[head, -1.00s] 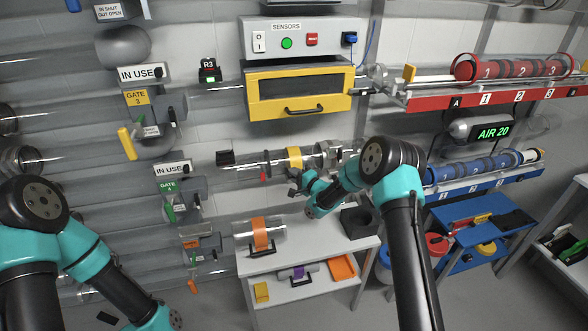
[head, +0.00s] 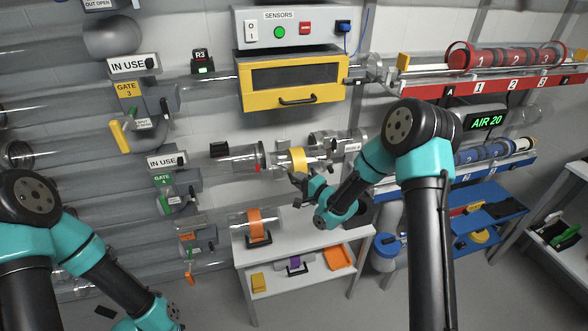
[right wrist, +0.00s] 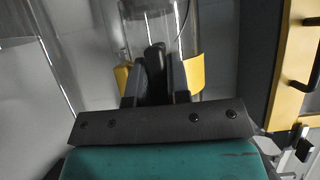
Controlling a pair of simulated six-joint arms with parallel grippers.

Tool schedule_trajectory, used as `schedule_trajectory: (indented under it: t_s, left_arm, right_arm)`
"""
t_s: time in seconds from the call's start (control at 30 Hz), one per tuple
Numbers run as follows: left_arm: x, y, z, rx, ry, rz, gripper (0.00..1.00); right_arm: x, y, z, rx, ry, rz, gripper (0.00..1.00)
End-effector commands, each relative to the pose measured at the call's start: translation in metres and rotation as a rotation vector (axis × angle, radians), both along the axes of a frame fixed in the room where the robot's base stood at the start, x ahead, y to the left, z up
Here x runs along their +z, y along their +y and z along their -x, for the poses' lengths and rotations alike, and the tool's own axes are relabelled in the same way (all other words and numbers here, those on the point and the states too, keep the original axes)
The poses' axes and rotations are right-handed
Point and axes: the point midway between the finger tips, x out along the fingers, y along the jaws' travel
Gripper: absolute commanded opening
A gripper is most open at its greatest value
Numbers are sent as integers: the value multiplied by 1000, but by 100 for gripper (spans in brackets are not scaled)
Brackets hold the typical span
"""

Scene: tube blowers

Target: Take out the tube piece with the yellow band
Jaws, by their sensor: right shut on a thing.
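The clear tube piece with the yellow band (head: 298,158) is in the middle of the head view, at the line of clear pipe along the wall. My right gripper (head: 299,181) is shut on it from the front and below. In the right wrist view my right gripper's dark fingers (right wrist: 157,78) stand close together at the clear tube, with the yellow band (right wrist: 195,74) showing on both sides. A fixed clear pipe (head: 236,158) lies to the left and a pipe end (head: 338,146) to the right. My left arm is at lower left; its gripper is out of view.
A grey table (head: 354,244) stands below, bearing an orange-banded tube piece (head: 257,225). A yellow drawer box (head: 290,80) hangs above. Racks of red and blue pieces (head: 515,58) are at right. Gate valves (head: 138,120) are at left.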

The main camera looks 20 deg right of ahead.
Motion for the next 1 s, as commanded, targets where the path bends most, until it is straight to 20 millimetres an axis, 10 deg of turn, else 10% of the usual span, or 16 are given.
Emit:
schedule_trajectory:
  t_s: [0.33,1.0]
  left_arm:
    - [0,0,0,0,0,0,0]
    - [0,0,0,0,0,0,0]
  right_arm:
    - [1,0,48,1,-2,0,0]
    - [-2,0,50,2,-2,1,0]
